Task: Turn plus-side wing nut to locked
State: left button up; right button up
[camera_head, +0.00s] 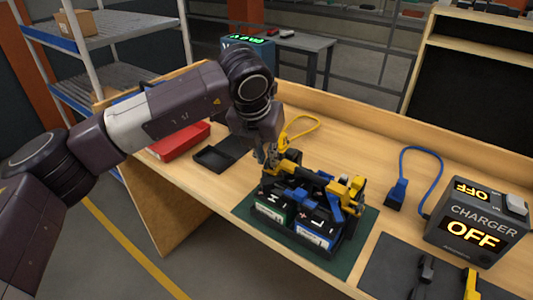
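A battery assembly stands on a dark green mat (364,231) on the workbench. It has a green-labelled battery (271,211) at left and a blue-labelled battery (314,236) at right, with black, blue and yellow fittings on top. A yellow part (288,166) sits at the assembly's back left, and blue parts (346,203) sit at its right. I cannot make out which part is the plus-side wing nut. My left gripper (271,158) points down at the back left of the assembly, close to the yellow part. Its fingers are small and dark; their opening and any contact are unclear. My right gripper is out of view.
A charger (478,222) reading OFF stands at right, with a blue cable and connector (397,193) beside it. A yellow cable (301,121) lies behind the assembly. A red box (180,140) and black tray (218,155) lie left. Black and yellow items rest on a dark mat (392,267) at front right.

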pick_arm(q)
jog(key=shift+c, duration=0.6)
grip_shut()
jog(key=b, duration=0.1)
jog(key=m+b, duration=0.1)
jog(key=b, duration=0.1)
jog(key=shift+w+f+m+h, duration=0.1)
jog(key=shift+f+m+h, duration=0.2)
jog(key=shift+f, duration=0.05)
jog(key=shift+a+r+m+g+h+b, duration=0.1)
jog(key=shift+r+m+g+h+b, duration=0.25)
jog(key=shift+m+b, duration=0.4)
jog(key=shift+o, duration=0.6)
grip_release()
jog(key=shift+r, duration=0.1)
jog(key=v, duration=1.1)
jog(key=shift+r, duration=0.4)
